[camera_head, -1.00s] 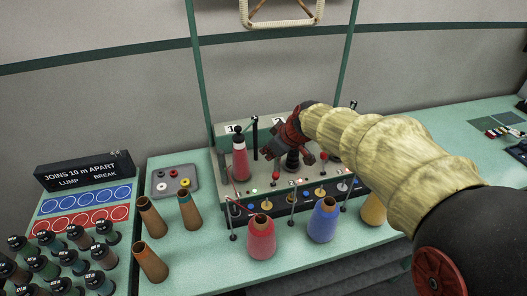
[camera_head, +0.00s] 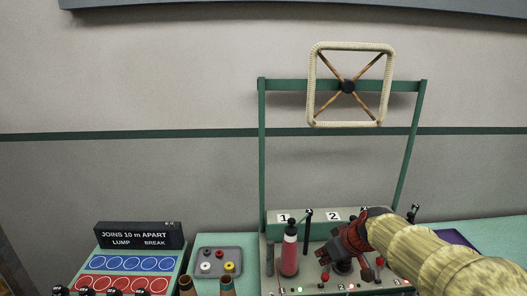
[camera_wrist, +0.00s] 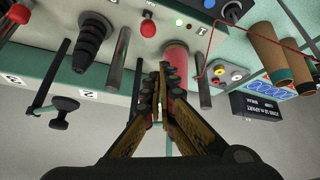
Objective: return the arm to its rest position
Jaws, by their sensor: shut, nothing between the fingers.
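My gripper (camera_head: 345,245) is at the machine panel, its arm in a pale yellow sleeve coming in from the lower right. In the wrist view my gripper (camera_wrist: 162,68) has its fingers together with nothing between them. A black ribbed post (camera_wrist: 93,42) stands to the left in the wrist view.
A green frame (camera_head: 262,150) with a square cream reel (camera_head: 313,90) rises behind the panel. A grey tray with coloured knobs (camera_head: 219,262) and the "JOINS 10 m APART" sign (camera_head: 139,236) are at left.

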